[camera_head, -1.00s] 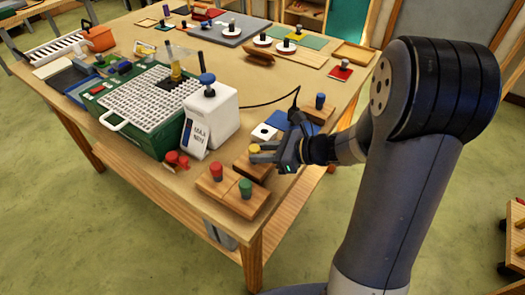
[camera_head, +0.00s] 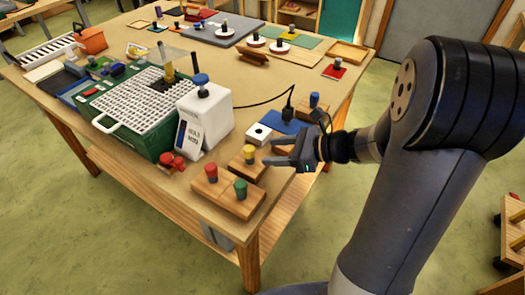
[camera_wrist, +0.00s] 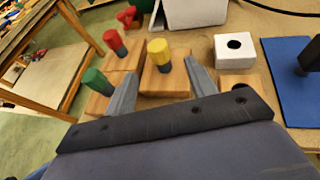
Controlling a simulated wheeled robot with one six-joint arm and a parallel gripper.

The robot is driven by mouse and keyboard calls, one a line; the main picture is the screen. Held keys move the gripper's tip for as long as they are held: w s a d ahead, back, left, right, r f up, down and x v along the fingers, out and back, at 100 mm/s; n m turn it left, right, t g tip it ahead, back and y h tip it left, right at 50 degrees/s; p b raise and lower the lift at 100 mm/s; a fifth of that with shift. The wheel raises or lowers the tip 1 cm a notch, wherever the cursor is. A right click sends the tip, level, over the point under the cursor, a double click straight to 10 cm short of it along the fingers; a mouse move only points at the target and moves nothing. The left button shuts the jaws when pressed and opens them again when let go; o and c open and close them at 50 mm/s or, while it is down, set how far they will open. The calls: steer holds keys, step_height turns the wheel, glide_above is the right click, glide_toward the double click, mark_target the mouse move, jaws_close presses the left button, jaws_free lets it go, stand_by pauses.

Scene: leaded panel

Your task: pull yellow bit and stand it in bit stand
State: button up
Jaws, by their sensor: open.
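The yellow bit (camera_head: 249,153) stands upright in a wooden block (camera_head: 246,168), its grey shank showing below the yellow top. The yellow bit also shows in the wrist view (camera_wrist: 158,50), ahead of and between my finger lines. My gripper (camera_head: 268,151) is open and empty, just right of the yellow bit in the head view and apart from it. Its two grey fingers also show in the wrist view (camera_wrist: 163,68). A white block with a dark hole (camera_head: 259,133) sits behind the gripper; I cannot tell if it is the bit stand.
A red bit (camera_head: 211,173) and a green bit (camera_head: 240,188) stand in wooden blocks at the bench's near edge. A blue bit (camera_head: 314,100) stands behind my gripper beside a blue mat (camera_head: 281,122).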

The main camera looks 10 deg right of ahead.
steer(key=shift+v, duration=2.6)
steer(key=x, duration=1)
steer(key=shift+w+a+f, duration=0.1)
steer(key=shift+w+a, duration=0.05)
steer(key=shift+a, duration=0.2)
steer(key=shift+r+p, duration=0.25)
steer(key=shift+p, duration=0.15)
steer(key=shift+f, duration=0.15)
steer(key=shift+f+b, duration=0.2)
steer(key=shift+b, duration=0.2)
steer(key=v, duration=1.1)
steer(key=x, duration=1)
steer(key=shift+w+a, duration=0.1)
steer(key=shift+a, duration=0.25)
step_height(320, 180, up, 10)
steer(key=p, duration=0.9)
